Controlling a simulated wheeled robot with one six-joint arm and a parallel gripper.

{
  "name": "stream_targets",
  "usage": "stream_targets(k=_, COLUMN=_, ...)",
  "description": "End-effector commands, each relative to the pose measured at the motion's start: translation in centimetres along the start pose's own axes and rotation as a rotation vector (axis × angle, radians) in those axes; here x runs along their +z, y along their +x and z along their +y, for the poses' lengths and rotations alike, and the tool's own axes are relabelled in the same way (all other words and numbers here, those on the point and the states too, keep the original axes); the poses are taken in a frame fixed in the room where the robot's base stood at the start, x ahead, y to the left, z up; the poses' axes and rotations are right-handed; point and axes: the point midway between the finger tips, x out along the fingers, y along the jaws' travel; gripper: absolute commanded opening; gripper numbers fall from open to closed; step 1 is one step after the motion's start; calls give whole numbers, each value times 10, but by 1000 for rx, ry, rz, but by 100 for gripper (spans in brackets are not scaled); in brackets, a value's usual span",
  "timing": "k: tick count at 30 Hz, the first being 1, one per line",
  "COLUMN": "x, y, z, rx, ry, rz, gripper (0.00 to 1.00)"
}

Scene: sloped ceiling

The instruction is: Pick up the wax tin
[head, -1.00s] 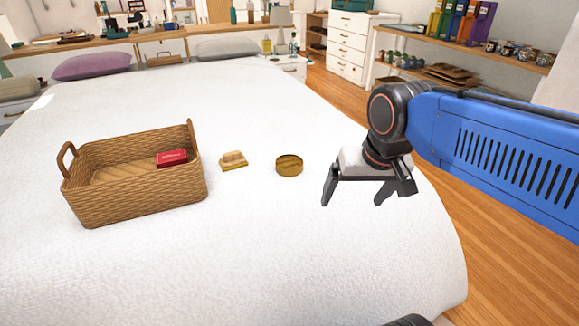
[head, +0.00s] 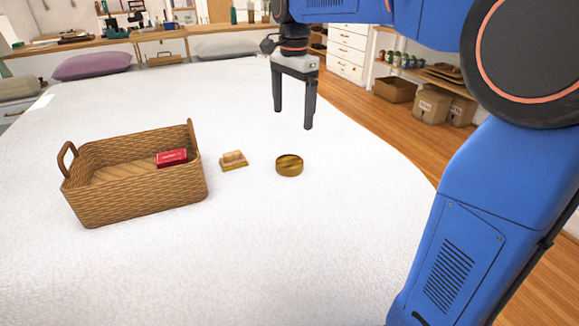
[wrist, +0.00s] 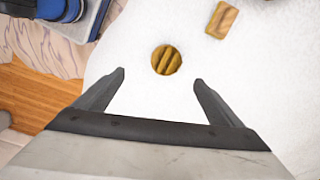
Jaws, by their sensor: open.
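The wax tin (head: 289,166) is a short, round, brownish-gold tin lying flat on the white bed cover. In the wrist view the tin (wrist: 166,60) shows from above, a little beyond the fingertips and between their lines. My gripper (head: 292,126) points down above the bed in the head view, with its two fingers apart and nothing between them. In the wrist view my gripper (wrist: 160,78) is also open and empty, apart from the tin.
A small tan block-like item on a yellowish base (head: 233,161) lies just left of the tin. A wicker basket (head: 130,205) with a red box (head: 171,157) inside stands further left. The white bed (head: 270,260) is clear in front of the tin.

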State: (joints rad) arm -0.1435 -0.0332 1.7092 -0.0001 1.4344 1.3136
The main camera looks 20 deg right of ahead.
Motion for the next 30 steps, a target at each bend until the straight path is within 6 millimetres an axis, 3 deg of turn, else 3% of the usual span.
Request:
stream_targets(k=4, x=-1, y=0, z=-22, rx=23, ry=73, rz=-5, gripper=89)
stream_targets(k=11, x=-1, y=12, z=-28, rx=34, ry=102, rz=-7, gripper=89)
stream_targets(k=30, x=-1, y=115, z=-24, rx=32, ry=99, rz=-7, gripper=89)
